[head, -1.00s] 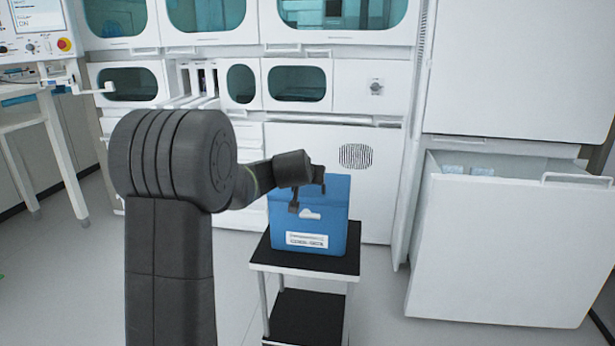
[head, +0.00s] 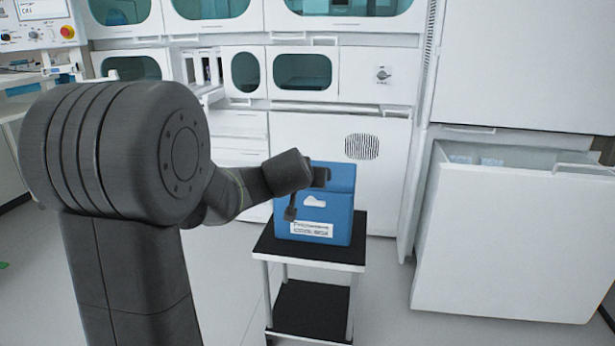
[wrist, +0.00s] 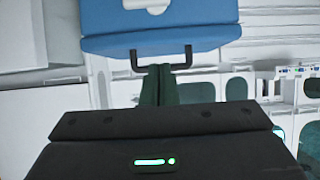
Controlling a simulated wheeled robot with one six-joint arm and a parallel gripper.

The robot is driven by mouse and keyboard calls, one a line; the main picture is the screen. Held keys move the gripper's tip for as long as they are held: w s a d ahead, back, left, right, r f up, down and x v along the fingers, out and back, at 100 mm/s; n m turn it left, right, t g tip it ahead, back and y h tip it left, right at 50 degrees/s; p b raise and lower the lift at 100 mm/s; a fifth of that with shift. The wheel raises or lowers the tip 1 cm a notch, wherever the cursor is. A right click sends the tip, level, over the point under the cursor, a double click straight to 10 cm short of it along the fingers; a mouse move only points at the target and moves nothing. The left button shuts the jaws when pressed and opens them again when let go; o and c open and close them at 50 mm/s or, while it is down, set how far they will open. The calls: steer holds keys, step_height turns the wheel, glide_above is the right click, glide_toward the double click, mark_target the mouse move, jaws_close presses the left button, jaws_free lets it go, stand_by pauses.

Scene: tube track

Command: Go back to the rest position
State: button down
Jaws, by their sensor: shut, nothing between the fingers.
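My gripper (head: 306,193) is at the end of my bent arm in the head view, in front of the upper part of a blue box (head: 335,232). Its fingers are shut and empty, though their tips are small and dark there. The wrist view shows my gripper (wrist: 160,60) pointing at the box (wrist: 210,20), which fills the top of that picture. The box stands upright on a small black-topped cart (head: 340,256) and has a white label.
White cabinets with dark windows line the back. An open white bin-like drawer (head: 500,245) juts out at the right. A bench with a control panel (head: 35,35) stands at the far left. The grey floor left of the cart is clear.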

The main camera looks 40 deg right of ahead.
steer(key=shift+s+a, duration=0.1)
steer(key=shift+a, duration=0.05)
steer(key=w+d+r+p, duration=0.1)
steer(key=d, duration=0.1)
steer(key=w+d+r+p, duration=0.3)
steer(key=w+d+p, duration=0.1)
steer(key=shift+d+r, duration=0.15)
steer(key=shift+w+d+f, duration=0.2)
steer(key=shift+f+b, duration=0.3)
steer(key=shift+f, duration=0.15)
